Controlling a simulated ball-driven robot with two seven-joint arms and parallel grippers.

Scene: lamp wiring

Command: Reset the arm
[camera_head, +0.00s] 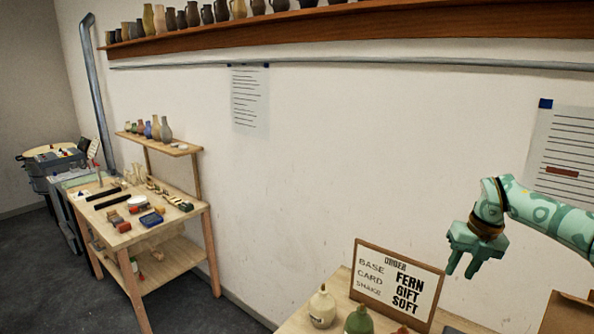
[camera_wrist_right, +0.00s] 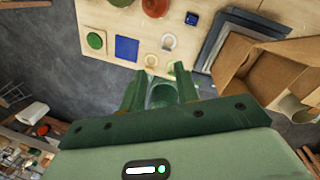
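My right gripper (camera_head: 461,268) hangs in the air at the right of the head view, fingers pointing down, in front of the wall. Its two green fingers are apart, with nothing seen held between them. In the right wrist view the gripper (camera_wrist_right: 159,70) is above the edge of the wooden table (camera_wrist_right: 95,56). A green rounded shape (camera_wrist_right: 162,96) shows between the fingers, and I cannot tell what it is. My right arm (camera_head: 550,218) comes in from the right edge. My left gripper and arm are not in view.
An order board (camera_head: 397,283), a cream bottle (camera_head: 322,308) and a green bottle (camera_head: 358,322) stand below the right gripper. An open cardboard box (camera_wrist_right: 262,68) is at the table's right side. A side workbench (camera_head: 110,210) stands far left. The air around the gripper looks clear.

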